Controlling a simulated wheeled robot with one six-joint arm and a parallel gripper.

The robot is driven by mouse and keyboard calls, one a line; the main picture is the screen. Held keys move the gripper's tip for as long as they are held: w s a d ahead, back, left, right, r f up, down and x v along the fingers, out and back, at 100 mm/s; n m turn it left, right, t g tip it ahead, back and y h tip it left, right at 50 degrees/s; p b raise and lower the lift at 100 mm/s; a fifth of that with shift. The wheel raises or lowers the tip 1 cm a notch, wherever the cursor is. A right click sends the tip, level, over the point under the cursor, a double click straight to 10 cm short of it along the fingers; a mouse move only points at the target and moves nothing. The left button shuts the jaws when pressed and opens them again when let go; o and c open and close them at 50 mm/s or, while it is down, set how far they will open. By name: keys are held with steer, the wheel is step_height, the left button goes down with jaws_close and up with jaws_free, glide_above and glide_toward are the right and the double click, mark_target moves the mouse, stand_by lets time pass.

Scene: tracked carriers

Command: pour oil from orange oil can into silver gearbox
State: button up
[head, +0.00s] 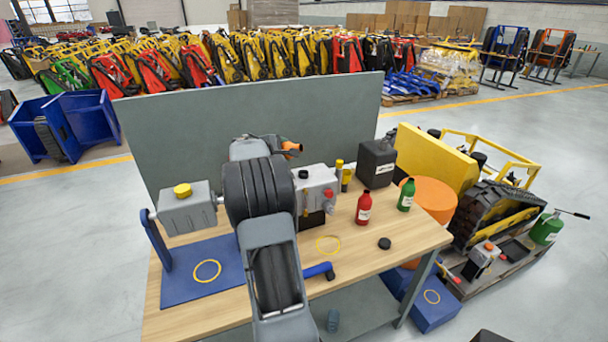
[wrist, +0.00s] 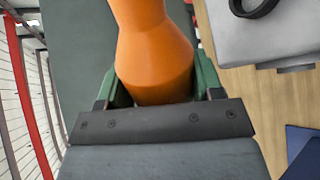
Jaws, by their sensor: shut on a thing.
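My gripper is shut on the orange oil can (wrist: 152,55). In the wrist view the can stands up between the green fingers of my gripper (wrist: 155,90). In the head view only a bit of orange (head: 291,147) shows behind my arm, and the gripper's fingers are hidden. The silver gearbox (head: 318,178) stands on the bench just right of my arm, with a black round part on top and a red fitting on its side. A pale box (wrist: 265,35) with a black ring at the wrist view's upper right looks like it. The can appears apart from it.
A grey box (head: 185,213) with a yellow cap sits on a blue stand (head: 190,275) at left. Red (head: 364,208) and green (head: 406,195) bottles and a dark canister (head: 375,163) stand at right. A grey panel (head: 250,110) rises behind the bench. The right front bench is mostly clear.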

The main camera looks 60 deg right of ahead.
steer(key=shift+f+b, duration=0.5)
steer(key=shift+b, duration=0.05)
steer(key=shift+r+m+t+b, duration=0.2)
steer(key=shift+m+t+b, duration=0.5)
steer(key=shift+b, duration=0.4)
stand_by(2.4)
steer(key=shift+f+m+b, duration=0.15)
steer(key=shift+m+b, duration=0.25)
steer(key=shift+b, duration=0.45)
stand_by(1.9)
